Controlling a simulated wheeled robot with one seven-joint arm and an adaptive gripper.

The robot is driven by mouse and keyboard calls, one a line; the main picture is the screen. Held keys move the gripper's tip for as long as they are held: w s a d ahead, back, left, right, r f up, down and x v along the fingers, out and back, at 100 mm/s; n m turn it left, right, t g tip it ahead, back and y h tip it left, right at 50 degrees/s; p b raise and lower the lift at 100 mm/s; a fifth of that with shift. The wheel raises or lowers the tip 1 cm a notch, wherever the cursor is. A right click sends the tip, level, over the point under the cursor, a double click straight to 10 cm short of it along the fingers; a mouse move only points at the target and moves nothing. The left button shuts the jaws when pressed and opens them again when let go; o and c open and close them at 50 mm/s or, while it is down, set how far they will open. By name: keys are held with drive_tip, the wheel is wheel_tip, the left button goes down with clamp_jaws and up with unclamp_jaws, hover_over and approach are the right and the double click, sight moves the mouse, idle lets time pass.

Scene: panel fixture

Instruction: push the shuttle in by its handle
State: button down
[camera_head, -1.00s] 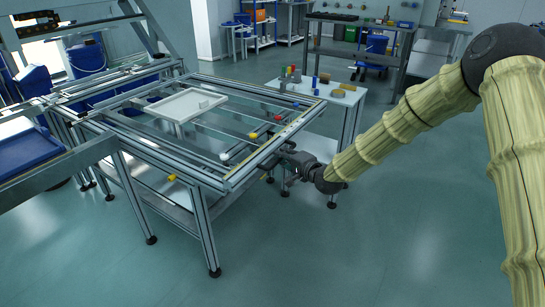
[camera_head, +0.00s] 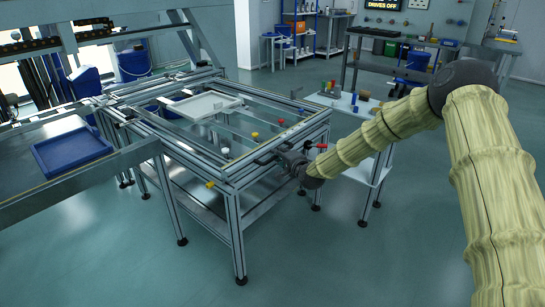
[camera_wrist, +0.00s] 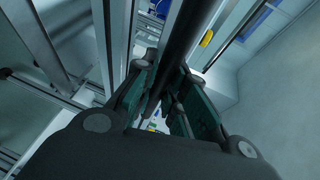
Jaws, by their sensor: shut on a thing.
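The shuttle seems to be the white tray (camera_head: 208,106) lying on rails inside the aluminium frame, with a small light block on it. My gripper (camera_head: 276,155) is at the frame's near right side. In the wrist view my gripper (camera_wrist: 163,103) is shut on a dark round bar (camera_wrist: 184,38), which runs between its fingers and looks like the handle. In the head view the handle is mostly hidden by my gripper, and its link to the tray cannot be made out.
Yellow, red and white knobs sit along the frame (camera_head: 232,183), such as a red one (camera_head: 281,122). A small white table (camera_head: 340,103) with coloured blocks stands close behind my arm. A blue tray (camera_head: 72,148) lies on the bench at left. The floor in front is clear.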

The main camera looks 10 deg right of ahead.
drive_tip(key=shift+w+r, duration=0.15)
drive_tip(key=shift+r, duration=0.05)
drive_tip(key=c, duration=1.5)
unclamp_jaws()
drive_tip(key=shift+w+a+f, duration=0.1)
drive_tip(key=shift+a+f, duration=0.05)
drive_tip(key=shift+o, duration=0.2)
drive_tip(key=v, duration=1.2)
